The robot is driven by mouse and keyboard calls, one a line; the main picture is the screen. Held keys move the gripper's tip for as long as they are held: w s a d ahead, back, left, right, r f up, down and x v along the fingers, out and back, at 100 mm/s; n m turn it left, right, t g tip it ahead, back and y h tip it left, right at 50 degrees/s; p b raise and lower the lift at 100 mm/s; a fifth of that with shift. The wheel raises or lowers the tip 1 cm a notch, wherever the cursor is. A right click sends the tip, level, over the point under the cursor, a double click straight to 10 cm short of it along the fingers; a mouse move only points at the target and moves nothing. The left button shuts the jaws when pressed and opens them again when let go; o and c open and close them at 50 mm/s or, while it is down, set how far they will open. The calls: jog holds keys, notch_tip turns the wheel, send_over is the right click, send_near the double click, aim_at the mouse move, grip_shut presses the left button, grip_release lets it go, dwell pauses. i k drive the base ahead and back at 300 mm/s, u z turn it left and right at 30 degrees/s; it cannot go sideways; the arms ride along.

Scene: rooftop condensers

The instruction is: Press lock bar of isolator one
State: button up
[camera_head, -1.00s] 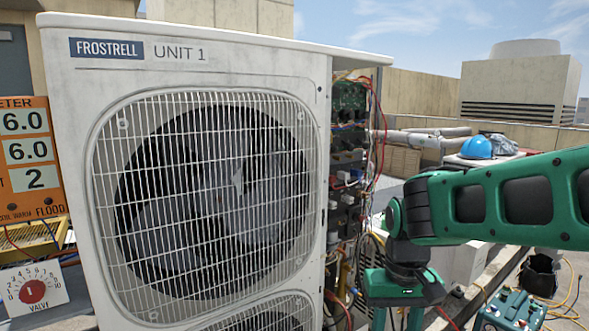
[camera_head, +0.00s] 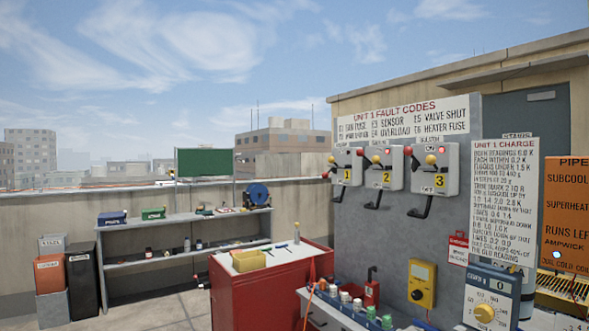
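Isolator one (camera_head: 347,160) is a light grey box with a yellow number 1 label. It is the leftmost of three boxes on a dark grey panel. A yellow knob and a red-tipped lever show on its left side, and a dark bar shows at its lower left. Which of these parts is its lock bar is too small to tell. Isolator two (camera_head: 391,158) and isolator three (camera_head: 446,160) hang to its right, each with a black handle hanging below. My gripper is not in view.
A red cabinet (camera_head: 240,304) and a low bench with several bottles stand before the panel (camera_head: 340,240). A yellow meter (camera_head: 422,283) and a blue dial box (camera_head: 493,298) are at the right. Grey shelves (camera_head: 107,232) and bins stand at the left. Open floor shows front left.

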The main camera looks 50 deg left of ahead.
aim_at(330, 160)
jog(key=u, duration=1.6)
jog(key=k, duration=0.65)
jog(key=u, duration=0.35)
jog(key=i, duration=0.7)
jog(key=u, duration=1)
jog(key=i, duration=2.3)
jog(key=z, duration=0.9)
jog(key=i, duration=0.85)
jog(key=z, duration=0.65)
